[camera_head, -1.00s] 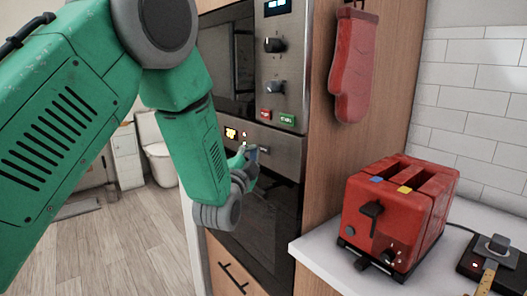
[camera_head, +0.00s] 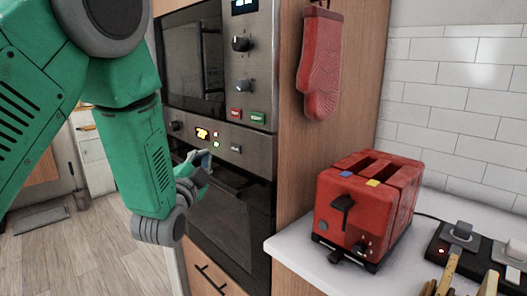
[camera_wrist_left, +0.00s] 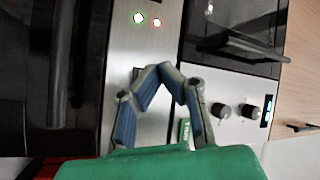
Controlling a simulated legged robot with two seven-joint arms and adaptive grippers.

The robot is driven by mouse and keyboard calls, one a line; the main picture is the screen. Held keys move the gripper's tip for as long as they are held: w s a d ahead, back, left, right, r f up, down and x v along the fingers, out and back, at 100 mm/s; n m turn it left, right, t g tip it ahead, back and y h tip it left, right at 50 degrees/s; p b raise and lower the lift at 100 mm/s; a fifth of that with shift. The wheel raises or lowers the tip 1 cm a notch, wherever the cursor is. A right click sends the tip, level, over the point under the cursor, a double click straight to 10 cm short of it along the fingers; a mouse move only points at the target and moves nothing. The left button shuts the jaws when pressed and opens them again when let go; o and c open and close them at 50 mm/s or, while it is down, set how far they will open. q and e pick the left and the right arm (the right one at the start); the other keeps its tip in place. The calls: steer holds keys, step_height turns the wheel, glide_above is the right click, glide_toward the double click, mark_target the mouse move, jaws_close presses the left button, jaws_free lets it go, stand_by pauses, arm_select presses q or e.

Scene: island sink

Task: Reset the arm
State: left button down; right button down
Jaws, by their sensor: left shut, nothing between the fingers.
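My left arm, green with grey joints, comes in from the left in the head view. My left gripper (camera_head: 203,158) is in front of the steel double oven (camera_head: 245,142), by the lower control strip and close to the lower door handle. I cannot tell whether it touches the oven. In the left wrist view the two blue-padded fingers of the gripper (camera_wrist_left: 160,68) meet at their tips, with nothing held. Behind them are the oven's panel with lit buttons (camera_wrist_left: 138,18) and knobs (camera_wrist_left: 220,110). My right gripper is not in view.
A red toaster (camera_head: 365,210) stands on the white counter (camera_head: 290,248) to the right. A red oven mitt (camera_head: 320,65) hangs on the wooden side panel. A black power strip (camera_head: 455,245) and wooden utensils are at the far right. Wooden floor (camera_head: 75,255) lies open at lower left.

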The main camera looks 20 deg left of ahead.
arm_select(q)
steer(key=s+d+f+n+g+h, duration=0.1)
steer(key=s+d+f+g, duration=0.2)
steer(key=f, duration=0.7)
steer(key=s+d+f+n+g+h, duration=0.15)
steer(key=s+f+g, duration=0.3)
steer(key=f, duration=0.45)
steer(key=s+d+f+n+g+h, duration=0.15)
steer(key=s+f, duration=0.25)
steer(key=f, duration=0.6)
steer(key=s+d+f+n+g, duration=0.2)
steer(key=s+f+g, duration=0.3)
steer(key=s, duration=0.7)
steer(key=s+d+f+n+g, duration=0.2)
steer(key=s+f+g, duration=0.3)
steer(key=s, duration=0.8)
step_height(320, 180, down, 3)
steer(key=shift+d+f+n+h, duration=0.15)
steer(key=shift+d+n+h, duration=0.15)
steer(key=shift+n, duration=0.2)
